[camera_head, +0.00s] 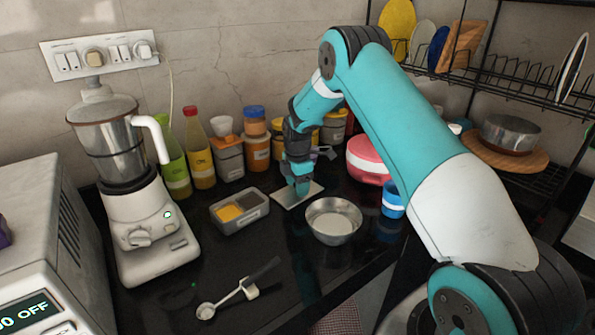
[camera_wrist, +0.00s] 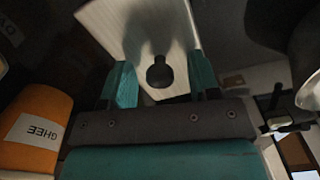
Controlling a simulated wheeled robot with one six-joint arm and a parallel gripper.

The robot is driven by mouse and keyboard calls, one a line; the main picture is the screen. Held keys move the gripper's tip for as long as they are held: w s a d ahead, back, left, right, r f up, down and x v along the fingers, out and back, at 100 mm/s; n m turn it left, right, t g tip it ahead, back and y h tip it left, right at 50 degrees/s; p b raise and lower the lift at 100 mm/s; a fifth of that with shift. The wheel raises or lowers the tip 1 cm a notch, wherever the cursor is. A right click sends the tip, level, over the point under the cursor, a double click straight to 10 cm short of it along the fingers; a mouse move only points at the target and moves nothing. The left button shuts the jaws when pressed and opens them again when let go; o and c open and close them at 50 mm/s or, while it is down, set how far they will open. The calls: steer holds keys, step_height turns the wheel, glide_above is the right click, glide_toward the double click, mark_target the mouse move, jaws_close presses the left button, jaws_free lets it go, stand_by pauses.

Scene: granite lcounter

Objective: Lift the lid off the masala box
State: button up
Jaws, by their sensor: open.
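The masala box (camera_head: 243,226) is a grey rectangular tray on the dark counter, open at the top, with yellow and dark powder in its compartments. Its lid (camera_head: 284,200) looks to be the flat pale plate lying on the counter just right of the box, apart from it. In the wrist view the lid (camera_wrist: 105,25) carries a round black knob (camera_wrist: 159,73). My gripper (camera_head: 302,190) is over the lid, pointing down. In the wrist view my gripper (camera_wrist: 162,82) is open, with a teal finger on each side of the knob and gaps between. The head view hides the knob.
A steel bowl (camera_head: 334,224) stands close right of the lid. Spice jars (camera_head: 257,150) and bottles (camera_head: 199,157) line the back. A mixer grinder (camera_head: 135,210) is at left, a spoon (camera_head: 231,295) in front. A red container (camera_head: 367,160) and blue cup (camera_head: 393,202) are right.

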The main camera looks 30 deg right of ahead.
step_height(320, 180, up, 17)
steer(key=b, duration=0.2)
steer(key=s+a+r+m, duration=0.1)
steer(key=s+a+r, duration=0.2)
steer(key=a, duration=0.3)
steer(key=s+a+r+m+y, duration=0.1)
steer(key=s+a+r+m, duration=0.2)
steer(key=s+a, duration=0.65)
steer(key=s+a+m+y, duration=0.1)
steer(key=s+a+m, duration=0.1)
steer(key=s, duration=0.6)
steer(key=s+a+m+y, duration=0.1)
steer(key=s+a, duration=0.4)
steer(key=s, duration=0.2)
steer(key=s+a+f+m+y, duration=0.1)
steer(key=s+a, duration=0.3)
steer(key=s, duration=0.4)
steer(key=shift+s+m, duration=0.3)
steer(key=shift+m, duration=0.5)
